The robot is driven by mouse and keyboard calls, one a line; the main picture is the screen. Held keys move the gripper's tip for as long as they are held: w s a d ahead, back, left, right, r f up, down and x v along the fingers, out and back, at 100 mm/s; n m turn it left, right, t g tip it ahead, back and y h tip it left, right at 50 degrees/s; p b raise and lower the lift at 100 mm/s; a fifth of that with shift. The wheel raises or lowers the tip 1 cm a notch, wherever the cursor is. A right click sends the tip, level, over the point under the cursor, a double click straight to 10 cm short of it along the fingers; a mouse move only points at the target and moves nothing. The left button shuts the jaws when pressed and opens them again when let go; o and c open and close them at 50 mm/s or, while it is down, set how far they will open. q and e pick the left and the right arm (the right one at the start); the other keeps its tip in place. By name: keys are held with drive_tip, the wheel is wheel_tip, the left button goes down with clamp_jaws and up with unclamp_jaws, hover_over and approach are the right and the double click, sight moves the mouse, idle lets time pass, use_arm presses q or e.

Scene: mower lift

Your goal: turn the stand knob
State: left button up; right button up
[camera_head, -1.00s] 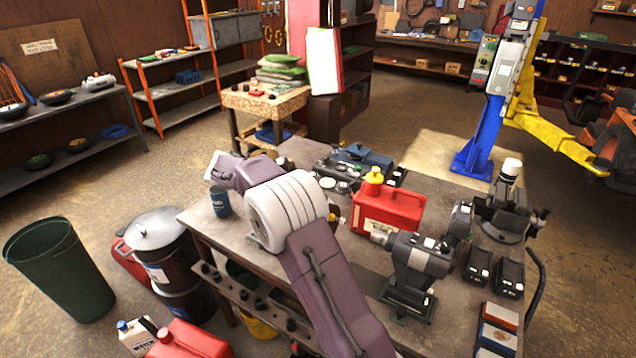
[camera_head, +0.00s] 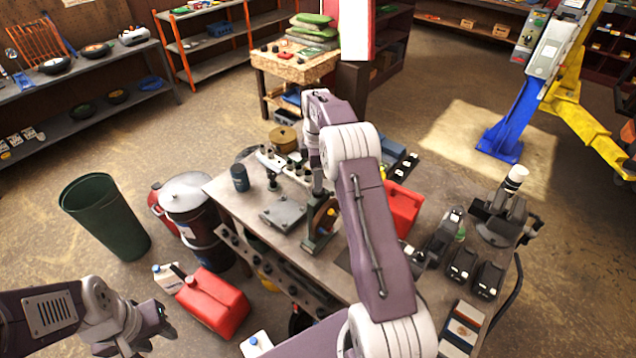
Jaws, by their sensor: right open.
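A dark stand (camera_head: 317,238) with an upright post and a small yellow part stands on the workbench, left of my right arm. I cannot clearly make out its knob. My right arm reaches over the bench, and its purple wrist points down above the stand. My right gripper (camera_head: 318,183) is open, small and dark close to the top of the stand. I cannot tell whether it touches the stand. My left gripper (camera_head: 160,318) is at the lower left, away from the bench, and its jaw opening is unclear.
The workbench (camera_head: 228,190) holds a blue-grey can (camera_head: 240,177), a flat grey plate (camera_head: 283,213), and a red can (camera_head: 402,208) partly behind my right arm. Dark machines stand on its right. A green bin (camera_head: 105,215), a lidded drum (camera_head: 190,205) and a red jug (camera_head: 212,303) stand on the floor.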

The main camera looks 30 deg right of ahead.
sight(318, 193)
drive_tip(key=f, duration=0.2)
drive_tip(key=f+p, duration=0.1)
drive_tip(key=d+f+p, duration=0.1)
drive_tip(key=f, duration=0.1)
drive_tip(key=shift+s+f, duration=0.15)
drive_tip(key=shift+f, duration=0.15)
drive_tip(key=shift+a, duration=0.3)
drive_tip(key=c, duration=0.4)
clamp_jaws()
